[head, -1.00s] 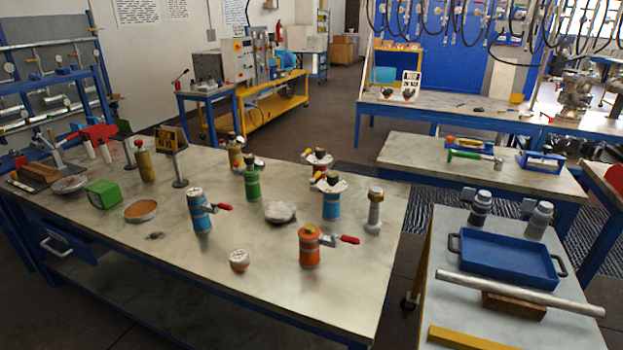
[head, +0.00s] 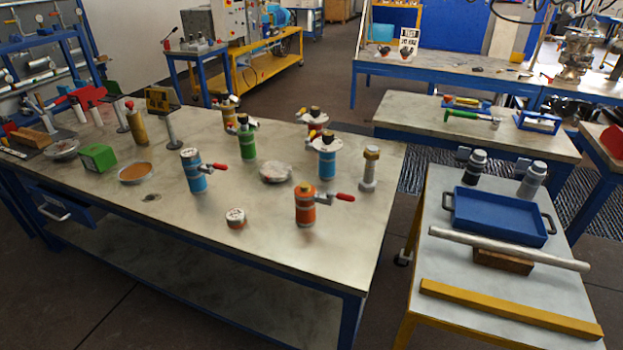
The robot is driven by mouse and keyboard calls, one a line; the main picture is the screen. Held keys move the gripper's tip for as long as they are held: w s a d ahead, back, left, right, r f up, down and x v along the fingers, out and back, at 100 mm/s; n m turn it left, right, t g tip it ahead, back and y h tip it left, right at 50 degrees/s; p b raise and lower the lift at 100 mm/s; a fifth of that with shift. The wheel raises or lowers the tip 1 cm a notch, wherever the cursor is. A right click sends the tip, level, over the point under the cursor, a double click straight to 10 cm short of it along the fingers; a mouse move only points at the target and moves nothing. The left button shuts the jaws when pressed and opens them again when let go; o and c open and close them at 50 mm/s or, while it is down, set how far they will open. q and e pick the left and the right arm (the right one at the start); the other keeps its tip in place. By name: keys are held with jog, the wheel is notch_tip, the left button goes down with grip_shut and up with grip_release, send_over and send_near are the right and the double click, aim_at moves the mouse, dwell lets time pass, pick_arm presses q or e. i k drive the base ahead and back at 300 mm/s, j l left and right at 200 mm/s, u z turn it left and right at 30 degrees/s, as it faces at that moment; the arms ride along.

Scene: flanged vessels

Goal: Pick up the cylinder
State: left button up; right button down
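Several upright cylinders stand on the large table (head: 255,238), and I cannot tell which one the task means. A blue cylinder (head: 194,176) with a red-handled valve stands left of centre. An orange cylinder (head: 305,207) with a red-handled valve stands near the front right. A green cylinder (head: 246,143) and a flanged blue cylinder (head: 326,163) stand behind them. A mustard cylinder (head: 136,125) stands at the left. Neither of my grippers is in view.
A small short round piece (head: 236,218) and a grey disc (head: 275,172) lie among the cylinders. A cart (head: 430,258) on the right holds a blue tray (head: 500,217), a metal rod (head: 505,248) and a yellow bar (head: 510,310). The large table's front is bare.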

aim_at(306, 196)
jog(key=i+l, duration=0.1)
jog(key=l, duration=0.8)
jog(key=i+l+z, duration=0.1)
jog(key=l, duration=0.35)
jog(key=i, duration=0.05)
